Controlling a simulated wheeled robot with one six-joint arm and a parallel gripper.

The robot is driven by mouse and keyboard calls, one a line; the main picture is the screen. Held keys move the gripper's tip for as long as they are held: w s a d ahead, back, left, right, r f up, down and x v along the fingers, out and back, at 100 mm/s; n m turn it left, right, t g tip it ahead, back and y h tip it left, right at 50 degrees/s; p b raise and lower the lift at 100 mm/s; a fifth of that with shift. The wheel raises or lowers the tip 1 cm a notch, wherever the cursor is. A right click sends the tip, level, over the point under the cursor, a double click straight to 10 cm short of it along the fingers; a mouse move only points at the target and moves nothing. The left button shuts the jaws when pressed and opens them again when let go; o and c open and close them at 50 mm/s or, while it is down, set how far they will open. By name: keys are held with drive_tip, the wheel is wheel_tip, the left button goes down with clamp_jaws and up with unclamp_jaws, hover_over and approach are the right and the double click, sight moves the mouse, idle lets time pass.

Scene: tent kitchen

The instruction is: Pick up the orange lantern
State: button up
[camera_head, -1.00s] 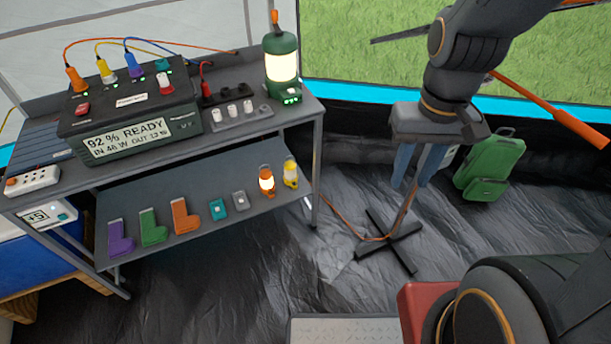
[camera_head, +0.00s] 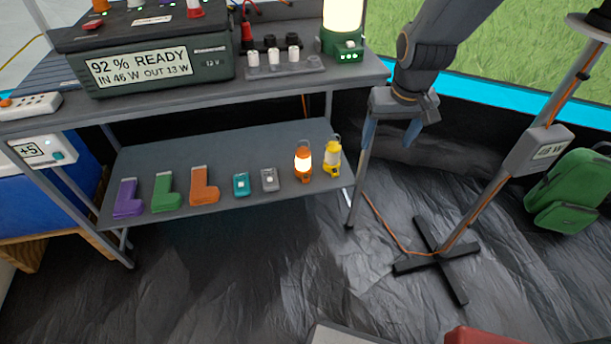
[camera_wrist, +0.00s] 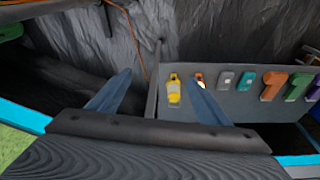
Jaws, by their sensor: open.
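The small orange lantern (camera_head: 303,163) glows on the lower shelf (camera_head: 230,155) near its right end. It stands upright, just left of a yellow lantern (camera_head: 333,158). My gripper (camera_head: 392,132) is open and empty, above and to the right of both lanterns, beside the table's right end. In the wrist view, the gripper (camera_wrist: 155,95) shows two blue fingers spread wide. There the orange lantern (camera_wrist: 198,77) is partly hidden behind the right finger, and the yellow lantern (camera_wrist: 174,90) shows between the fingers.
The upper tabletop (camera_head: 365,74) overhangs the shelf and carries a power station (camera_head: 155,60) and a large green lantern (camera_head: 342,30). Boots and small devices line the shelf to the left. A stand (camera_head: 440,262) is on the right.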

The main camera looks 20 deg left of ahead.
drive_tip(key=w+a+f+n+b, duration=0.2)
drive_tip(key=w+a+f+b, duration=0.4)
drive_tip(key=a+f, duration=0.45)
drive_tip(key=n+t+y+b, duration=0.1)
drive_tip(key=n+y+b, duration=0.1)
drive_tip(key=b, duration=0.6)
approach(304, 167)
drive_tip(key=x, duration=0.5)
drive_tip(key=shift+w+r, duration=0.15)
drive_tip(key=shift+w, duration=0.05)
drive_tip(key=shift+w+b+x, duration=0.15)
drive_tip(key=shift+b+x, duration=0.95)
drive_tip(key=shift+x, duration=0.8)
drive_tip(key=shift+w+b+x, duration=0.15)
drive_tip(key=shift+b+x, duration=0.9)
drive_tip(key=shift+x, duration=0.85)
drive_tip(key=shift+r, duration=0.2)
drive_tip(key=shift+c, duration=0.3)
drive_tip(key=c, duration=1.5)
